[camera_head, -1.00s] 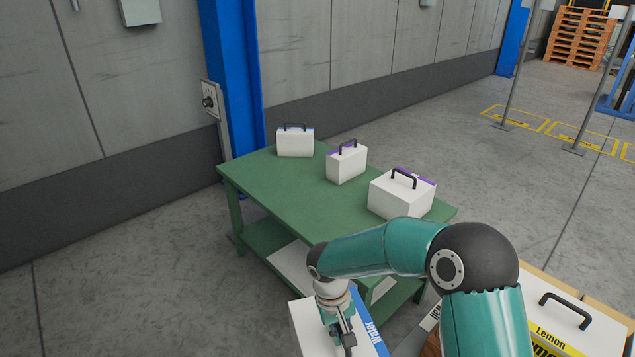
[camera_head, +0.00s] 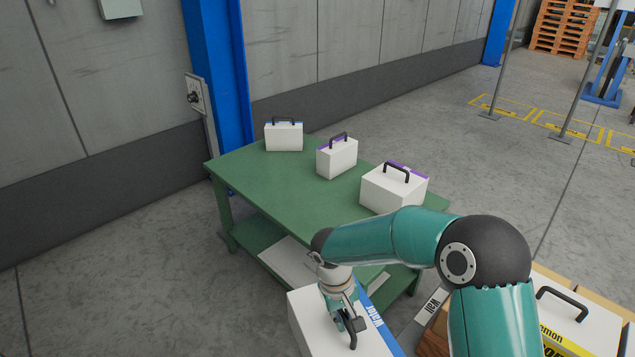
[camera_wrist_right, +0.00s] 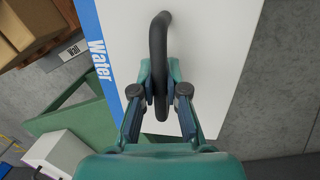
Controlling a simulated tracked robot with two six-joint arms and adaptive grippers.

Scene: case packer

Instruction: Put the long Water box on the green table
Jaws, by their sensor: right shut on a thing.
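The long Water box (camera_head: 311,319) is white with a blue strip reading "Water" and a black handle. It is at the bottom of the head view, in front of the green table. My right gripper (camera_head: 345,321) is shut on its handle (camera_wrist_right: 161,60), which shows between the fingers in the right wrist view. The box (camera_wrist_right: 215,50) fills much of that view. The green table (camera_head: 250,184) stands beyond the box, and its near left part of the top is bare. My left gripper is in neither view.
Three white boxes with black handles stand on the table: a blue-edged one (camera_head: 284,137) at the back, a purple-edged one (camera_head: 337,160), and a larger purple-edged one (camera_head: 394,191) at right. A Lemon box (camera_head: 575,325) is at lower right. A blue column (camera_head: 215,70) stands behind the table.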

